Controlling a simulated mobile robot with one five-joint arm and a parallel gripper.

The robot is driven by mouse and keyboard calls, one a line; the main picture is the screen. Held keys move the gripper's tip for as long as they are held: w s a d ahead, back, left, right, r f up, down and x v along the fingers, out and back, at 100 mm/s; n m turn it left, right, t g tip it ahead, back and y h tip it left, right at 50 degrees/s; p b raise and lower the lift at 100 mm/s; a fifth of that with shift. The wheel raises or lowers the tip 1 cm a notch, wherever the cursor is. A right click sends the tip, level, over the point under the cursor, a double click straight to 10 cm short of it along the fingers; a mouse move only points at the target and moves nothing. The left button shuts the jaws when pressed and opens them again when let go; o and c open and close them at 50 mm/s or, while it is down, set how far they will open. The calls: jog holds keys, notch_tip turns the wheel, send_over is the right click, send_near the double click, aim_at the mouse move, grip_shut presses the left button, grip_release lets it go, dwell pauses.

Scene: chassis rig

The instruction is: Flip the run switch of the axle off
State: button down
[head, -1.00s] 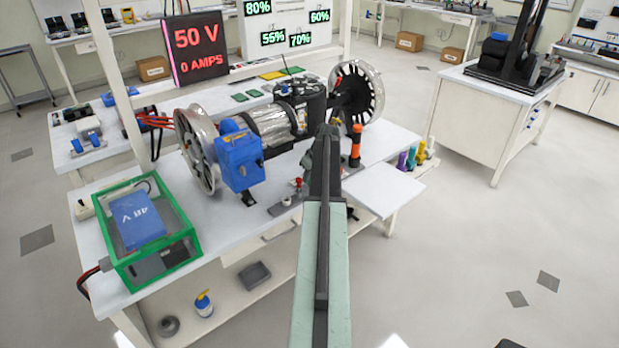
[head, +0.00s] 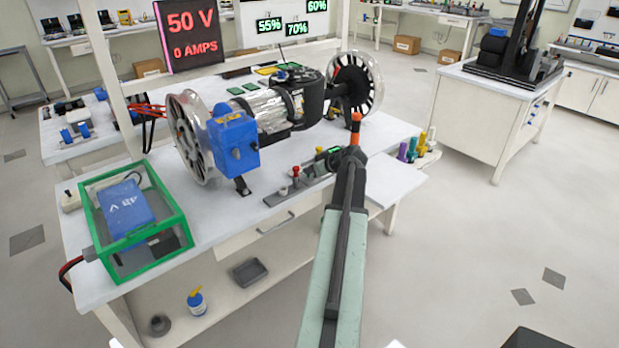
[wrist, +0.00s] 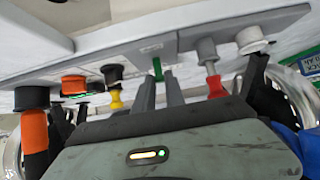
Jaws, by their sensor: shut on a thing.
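The axle, with a silver motor housing (head: 262,113) between two wheels, lies on the white bench in the head view. A grey control strip (wrist: 195,35) runs along the bench's front edge. In the wrist view, my gripper (wrist: 159,80) is at this strip, its two dark fingers shut on a small green lever (wrist: 157,68). The lever's label is not readable, so I cannot tell from lettering that it is the run switch. In the head view my gripper (head: 350,158) is seen from behind and my arm hides its fingertips.
A red knob (wrist: 214,86) is on one side of the fingers, a yellow-and-black knob (wrist: 115,90) on the other. An orange-and-black handle (wrist: 34,135) stands farther left. The wall display (head: 190,35) reads 50 V and 0 AMPS. Floor to the right is open.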

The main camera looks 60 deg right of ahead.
jog(key=t+b, duration=0.1)
jog(key=s+f+t+b, duration=0.1)
jog(key=b, duration=0.1)
jog(key=t+b, duration=0.1)
jog(key=b, duration=0.1)
jog(key=shift+s+a+f+h, duration=0.15)
jog(key=shift+a+f+h, duration=0.15)
jog(key=shift+h, duration=0.1)
jog(key=shift+r+b, duration=0.15)
jog(key=shift+b, duration=0.55)
jog(key=shift+r+t, duration=0.1)
jog(key=shift+t, duration=0.2)
jog(key=c, duration=1.4)
grip_release()
jog(key=shift+s, duration=0.1)
jog(key=p+v, duration=0.2)
jog(key=v, duration=0.5)
jog(key=shift+s+a, duration=0.2)
jog(key=shift+s, duration=0.1)
jog(key=shift+r, duration=0.1)
